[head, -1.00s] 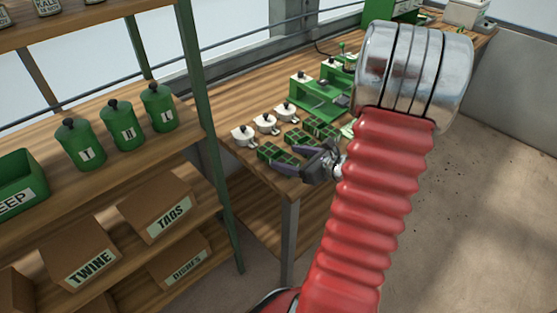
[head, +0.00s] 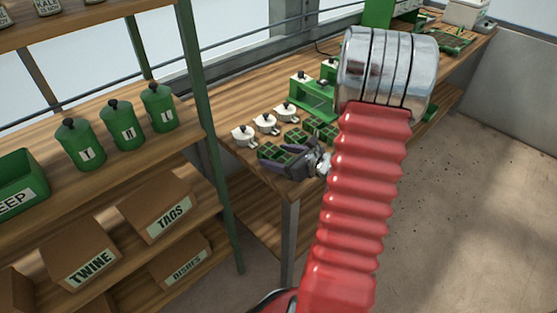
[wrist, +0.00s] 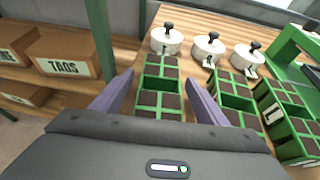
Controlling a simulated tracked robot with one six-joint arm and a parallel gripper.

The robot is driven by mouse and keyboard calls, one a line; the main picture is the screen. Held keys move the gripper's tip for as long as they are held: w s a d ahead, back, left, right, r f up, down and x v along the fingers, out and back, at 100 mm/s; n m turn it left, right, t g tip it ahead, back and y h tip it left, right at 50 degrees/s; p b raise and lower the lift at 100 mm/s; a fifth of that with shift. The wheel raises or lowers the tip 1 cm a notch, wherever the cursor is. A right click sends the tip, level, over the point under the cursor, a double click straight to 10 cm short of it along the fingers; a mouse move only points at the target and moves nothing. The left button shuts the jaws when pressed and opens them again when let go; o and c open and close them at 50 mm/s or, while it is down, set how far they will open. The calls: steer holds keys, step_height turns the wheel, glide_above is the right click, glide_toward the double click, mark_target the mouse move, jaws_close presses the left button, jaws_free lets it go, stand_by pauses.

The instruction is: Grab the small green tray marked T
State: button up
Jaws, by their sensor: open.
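Several small green trays with dark soil cells lie in a row at the near corner of the wooden bench. In the wrist view the left tray (wrist: 160,84) lies between the two purple fingers of my gripper (wrist: 160,78). The fingers are open, one on each side, and I cannot tell whether they touch it. The middle tray (wrist: 233,100) is just right of the right finger, and the right tray (wrist: 263,100) bears a white label. I cannot read a T on any tray. In the head view my gripper (head: 277,155) partly hides the front tray (head: 272,148).
White lidded pots (head: 265,123) stand behind the trays. A green machine (head: 312,97) stands farther along the bench. The shelf on the left holds green canisters, one marked T (head: 82,146), and cardboard boxes (head: 155,205). A shelf post (head: 205,120) rises near the bench corner.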

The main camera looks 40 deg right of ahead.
steer(key=shift+c, duration=0.7)
steer(key=c, duration=1.1)
steer(key=shift+r, duration=0.1)
step_height(320, 180, up, 10)
stand_by(0.6)
